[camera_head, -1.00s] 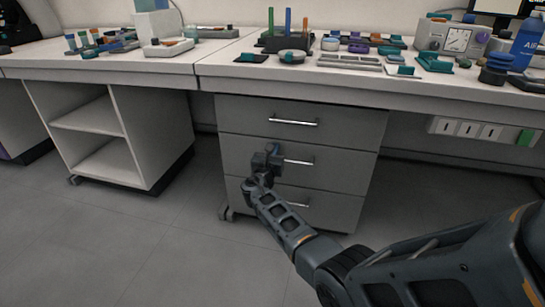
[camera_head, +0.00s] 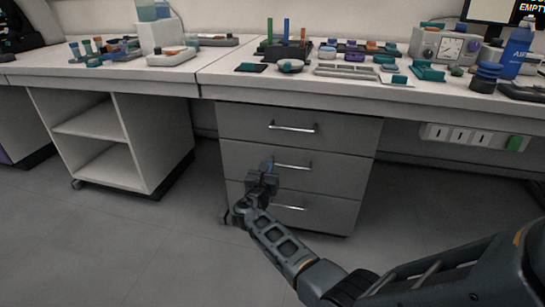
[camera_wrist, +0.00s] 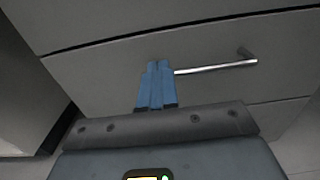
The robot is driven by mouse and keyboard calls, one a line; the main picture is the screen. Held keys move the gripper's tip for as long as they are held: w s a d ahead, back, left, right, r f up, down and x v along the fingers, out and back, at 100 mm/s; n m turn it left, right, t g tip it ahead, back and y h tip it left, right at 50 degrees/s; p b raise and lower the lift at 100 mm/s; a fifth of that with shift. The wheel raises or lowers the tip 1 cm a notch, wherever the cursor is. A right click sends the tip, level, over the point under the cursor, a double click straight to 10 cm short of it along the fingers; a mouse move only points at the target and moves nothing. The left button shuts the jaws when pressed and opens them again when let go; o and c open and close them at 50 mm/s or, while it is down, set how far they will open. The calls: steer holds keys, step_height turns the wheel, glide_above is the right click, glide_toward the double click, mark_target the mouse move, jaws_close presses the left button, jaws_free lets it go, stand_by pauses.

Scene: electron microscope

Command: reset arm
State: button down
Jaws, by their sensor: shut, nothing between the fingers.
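My gripper (camera_head: 268,165) is in front of the left part of a grey three-drawer cabinet (camera_head: 235,125), near the left end of the middle drawer's handle (camera_head: 294,167). In the wrist view my blue fingers (camera_wrist: 157,85) are together and empty. A metal handle (camera_wrist: 220,68) runs to the right from beside the fingertips. I cannot tell whether the fingers touch it. All the drawers look closed. My wrist hides part of the middle and bottom drawers on the left.
The bench top (camera_head: 225,84) above holds many small items, including a blue spray bottle (camera_head: 517,45) at the right. An open shelf unit (camera_head: 95,140) stands to the left. Grey floor (camera_head: 130,240) lies clear in front. A socket strip (camera_head: 470,136) is at the right.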

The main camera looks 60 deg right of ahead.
steer(key=p+v, duration=0.1)
steer(key=v, duration=0.6)
steer(key=shift+a+p, duration=0.3)
steer(key=shift+p, duration=0.1)
